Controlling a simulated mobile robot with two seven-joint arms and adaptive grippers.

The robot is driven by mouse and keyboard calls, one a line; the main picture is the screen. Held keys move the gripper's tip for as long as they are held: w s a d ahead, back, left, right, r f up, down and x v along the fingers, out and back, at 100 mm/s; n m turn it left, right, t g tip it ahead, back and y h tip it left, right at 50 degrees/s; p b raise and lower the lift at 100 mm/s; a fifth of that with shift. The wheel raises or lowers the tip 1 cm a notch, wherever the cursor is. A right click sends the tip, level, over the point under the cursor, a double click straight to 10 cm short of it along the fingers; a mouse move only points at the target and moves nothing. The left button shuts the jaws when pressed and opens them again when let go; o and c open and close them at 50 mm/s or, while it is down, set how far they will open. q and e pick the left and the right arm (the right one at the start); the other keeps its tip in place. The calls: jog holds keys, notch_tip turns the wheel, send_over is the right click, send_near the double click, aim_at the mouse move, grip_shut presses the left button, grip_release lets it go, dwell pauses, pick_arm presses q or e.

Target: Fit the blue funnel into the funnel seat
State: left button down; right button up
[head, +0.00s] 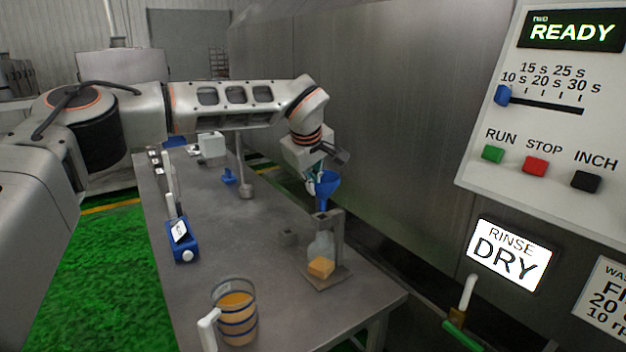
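The blue funnel (327,183) is upright or slightly tilted, wide mouth up, at the far right part of the table. Its stem points down at the top of a grey stand, the funnel seat (336,222). I cannot tell whether the stem is inside the seat or just above it. My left gripper (315,184) is at the funnel's left side and appears shut on it; its fingers are partly hidden. A clear bottle (321,245) with an orange-yellow lower part stands under the seat. My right gripper is not in view.
A jug with orange contents (236,318) stands at the table's near edge. A blue device (183,244) is at the left, a small blue item (229,177) farther back. A control panel (545,120) and metal wall bound the right side. The table's middle (225,225) is clear.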

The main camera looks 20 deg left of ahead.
pick_arm(q)
jog(key=shift+f, duration=0.2)
dwell(0.6)
jog(key=shift+p, duration=0.9)
dwell(1.3)
jog(key=shift+f+b, duration=0.45)
jog(key=shift+f, duration=0.55)
jog(key=shift+f+b, duration=0.6)
jog(key=shift+f, duration=0.85)
jog(key=c, duration=2.2)
grip_release()
